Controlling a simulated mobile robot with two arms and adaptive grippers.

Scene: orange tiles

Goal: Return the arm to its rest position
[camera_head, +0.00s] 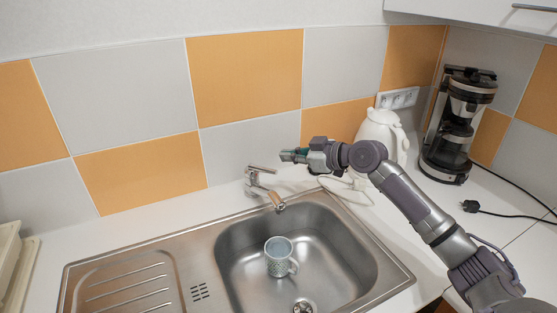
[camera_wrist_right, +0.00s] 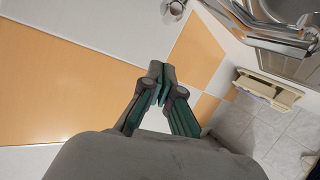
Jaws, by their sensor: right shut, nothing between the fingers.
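My right arm (camera_head: 425,215) comes in from the lower right of the head view and reaches over the counter behind the sink. My right gripper (camera_head: 291,156) points left, above and just right of the faucet (camera_head: 262,183). Its green-padded fingers (camera_wrist_right: 160,84) are together in the wrist view, with nothing between them. My left gripper is not in view. A light blue-grey mug (camera_head: 279,257) stands in the sink basin, below the faucet and clear of the gripper.
The steel sink (camera_head: 385,280) has a ridged drainboard at left. A white kettle (camera_head: 383,132) stands close behind my arm. A coffee maker (camera_head: 459,125) stands at the right, with a loose plug (camera_head: 471,206) nearby. Tiled wall rises behind. A pale rack (camera_head: 10,262) is at far left.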

